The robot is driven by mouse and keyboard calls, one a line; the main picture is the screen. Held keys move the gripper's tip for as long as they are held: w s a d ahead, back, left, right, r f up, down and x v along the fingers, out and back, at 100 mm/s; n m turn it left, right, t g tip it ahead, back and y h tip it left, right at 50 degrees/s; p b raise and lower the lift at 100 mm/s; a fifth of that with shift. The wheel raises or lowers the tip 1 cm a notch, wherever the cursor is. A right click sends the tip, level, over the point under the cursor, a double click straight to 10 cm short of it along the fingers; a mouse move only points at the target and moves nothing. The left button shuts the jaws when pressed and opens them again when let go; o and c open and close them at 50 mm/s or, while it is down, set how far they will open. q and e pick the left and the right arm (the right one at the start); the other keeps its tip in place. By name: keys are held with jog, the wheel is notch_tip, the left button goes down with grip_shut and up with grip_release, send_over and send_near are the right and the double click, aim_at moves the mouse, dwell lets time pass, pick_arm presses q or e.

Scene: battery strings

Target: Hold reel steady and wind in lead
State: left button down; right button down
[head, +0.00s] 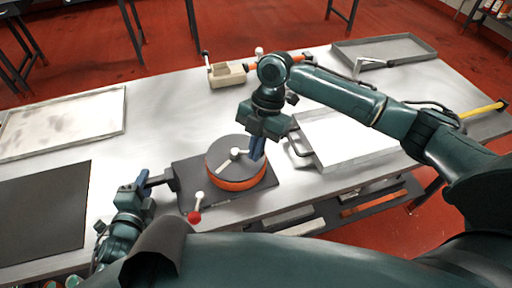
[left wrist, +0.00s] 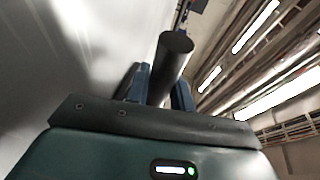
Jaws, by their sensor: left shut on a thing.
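The reel (head: 222,180), with a dark grey top and an orange rim, sits on a dark base plate (head: 190,203) near the table's front edge. A pale crank bar (head: 228,162) lies across its top. My left gripper (head: 158,181) is at the plate's left side, shut on a dark round handle, which stands between its blue fingers in the left wrist view (left wrist: 172,62). My right gripper (head: 257,152) points down at the right part of the reel's top. Its fingers overlap there, so its opening and any contact are unclear. I cannot make out the lead.
A dark mat (head: 40,210) and metal tray (head: 65,122) lie left. Bare table lies behind the reel.

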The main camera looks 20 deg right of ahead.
pick_arm(q)
jog(key=shift+s+a+f, duration=0.1)
jog(key=shift+a+f, duration=0.15)
jog(key=shift+f, duration=0.2)
pick_arm(e)
jog(key=s+a+r, duration=0.1)
jog(key=s+a, duration=0.2)
jog(key=v, duration=1)
jog(key=shift+w, duration=0.2)
jog(key=shift+f, duration=0.1)
pick_arm(q)
jog(key=c, duration=1.3)
grip_release()
jog(key=shift+o, duration=0.8)
jog(key=shift+d+r, duration=0.1)
jog(key=shift+r, duration=0.1)
pick_arm(e)
jog(key=shift+w, duration=0.1)
